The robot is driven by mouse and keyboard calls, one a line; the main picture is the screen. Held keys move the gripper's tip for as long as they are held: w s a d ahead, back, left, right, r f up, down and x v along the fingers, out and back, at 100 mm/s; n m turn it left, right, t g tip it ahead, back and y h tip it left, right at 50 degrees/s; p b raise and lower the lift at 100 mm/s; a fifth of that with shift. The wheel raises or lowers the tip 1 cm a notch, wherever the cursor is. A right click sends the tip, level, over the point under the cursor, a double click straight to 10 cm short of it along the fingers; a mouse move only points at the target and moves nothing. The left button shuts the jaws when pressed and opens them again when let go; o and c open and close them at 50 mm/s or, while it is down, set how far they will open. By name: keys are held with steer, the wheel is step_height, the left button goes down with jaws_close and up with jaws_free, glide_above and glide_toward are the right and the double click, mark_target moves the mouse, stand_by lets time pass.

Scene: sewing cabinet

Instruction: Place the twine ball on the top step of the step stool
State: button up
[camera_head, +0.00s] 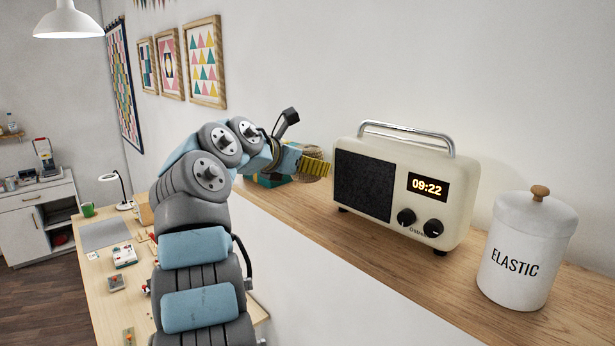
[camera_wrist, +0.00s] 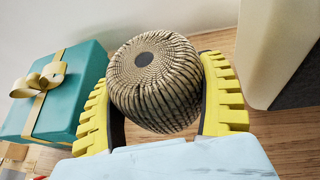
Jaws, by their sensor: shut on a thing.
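The twine ball (camera_wrist: 155,82) is a round, brown-and-dark wound ball with a dark spot on its end. In the wrist view it sits between the two yellow ribbed fingers of my gripper (camera_wrist: 158,105), which is shut on it. In the head view my gripper (camera_head: 314,166) is over the wooden shelf, left of the radio, and the twine ball (camera_head: 314,152) shows only in part behind the yellow finger. I cannot tell whether the ball touches the shelf. The step stool is not recognisable in either view.
A cream radio (camera_head: 405,186) stands close to the right of my gripper. A teal gift box with a bow (camera_wrist: 62,88) is close on the left. A white ELASTIC canister (camera_head: 526,250) stands farther right on the wooden shelf (camera_head: 440,283). A cluttered table (camera_head: 100,262) is lower left.

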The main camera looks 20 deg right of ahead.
mark_target(307, 148)
steer(key=shift+r+p, duration=1.75)
steer(key=shift+r, duration=1.1)
